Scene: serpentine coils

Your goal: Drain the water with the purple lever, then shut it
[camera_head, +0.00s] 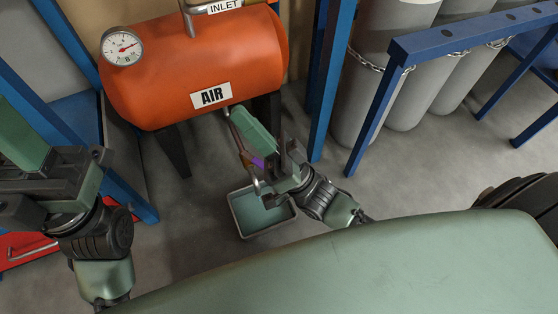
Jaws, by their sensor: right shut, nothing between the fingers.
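The purple lever (258,162) shows as a small patch on the drain fitting below the orange air tank (195,65). My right gripper (272,168) is shut and empty, close beside the lever. It hides part of the fitting, so I cannot tell whether they touch or how the lever is turned. The metal drain pipe (238,137) runs down from the tank to a spout above a grey tray (242,216). The tray's inside looks bluish-green; I cannot make out a water stream. My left gripper (45,188) is at the left edge, far from the lever, its fingers not clear.
A round gauge (122,46) sits on the tank's left end. A blue post (331,80) stands right of the tank. Grey cylinders (385,75) with a chain stand behind a blue rail (470,33). A red object (25,248) lies at the lower left. Floor around the tray is clear.

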